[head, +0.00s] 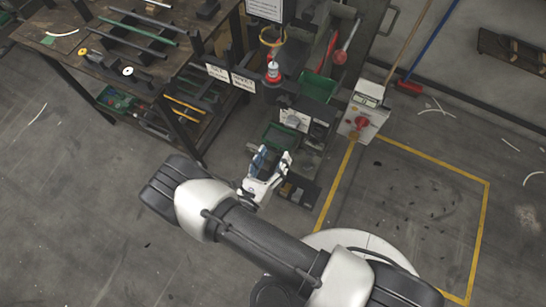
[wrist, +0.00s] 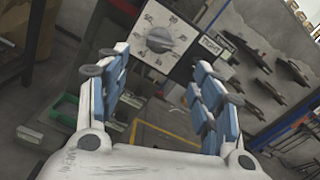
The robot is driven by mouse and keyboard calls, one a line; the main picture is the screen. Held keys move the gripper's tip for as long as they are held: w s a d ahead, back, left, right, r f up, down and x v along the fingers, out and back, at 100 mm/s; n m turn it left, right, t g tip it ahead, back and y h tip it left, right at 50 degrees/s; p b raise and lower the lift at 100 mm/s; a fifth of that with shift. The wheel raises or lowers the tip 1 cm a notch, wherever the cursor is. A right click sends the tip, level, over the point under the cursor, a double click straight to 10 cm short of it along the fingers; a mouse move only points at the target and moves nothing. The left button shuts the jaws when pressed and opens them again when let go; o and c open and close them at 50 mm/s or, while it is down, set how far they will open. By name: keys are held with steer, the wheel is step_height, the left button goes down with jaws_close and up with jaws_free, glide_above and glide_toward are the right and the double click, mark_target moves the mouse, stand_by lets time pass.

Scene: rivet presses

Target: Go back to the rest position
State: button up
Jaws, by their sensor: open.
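My gripper (head: 271,169) shows in the middle of the head view, at the end of my arm, in front of the press stand. Its white and blue fingers are spread, with nothing between them. In the wrist view my gripper (wrist: 160,95) is also open and empty. Beyond the fingertips there is a white panel with a round grey dial (wrist: 160,39) and numbers around it. I cannot tell from the wrist view how far away the panel is.
A workbench (head: 60,47) with rods and tools stands at the upper left. Green bins (head: 318,86) sit by the press. A grey control box (head: 362,118) with a red knob stands right of it. A yellow floor line (head: 484,215) borders open floor at the right.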

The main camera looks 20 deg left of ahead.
steer(key=shift+r, duration=0.1)
stand_by(0.5)
steer(key=w+d+r+m+g+h, duration=0.35)
steer(key=d+r+m+h, duration=0.2)
steer(key=r+m, duration=0.2)
steer(key=w+d+r+m+g+h, duration=0.3)
steer(key=d+r+m+g+h, duration=0.15)
steer(key=d+r+m, duration=0.35)
steer(key=s+d+r+m+g, duration=0.3)
steer(key=d+r+m+g, duration=0.45)
steer(key=d+r, duration=0.2)
steer(key=s+d+r+m+t+y, duration=0.2)
steer(key=s+d+r+m+y, duration=0.3)
steer(key=s+r+m+y, duration=0.6)
steer(key=s+r+m, duration=0.1)
steer(key=m, duration=0.4)
steer(key=shift+r+y, duration=0.2)
steer(key=shift+y, duration=0.1)
steer(key=shift+c, duration=0.4)
stand_by(0.8)
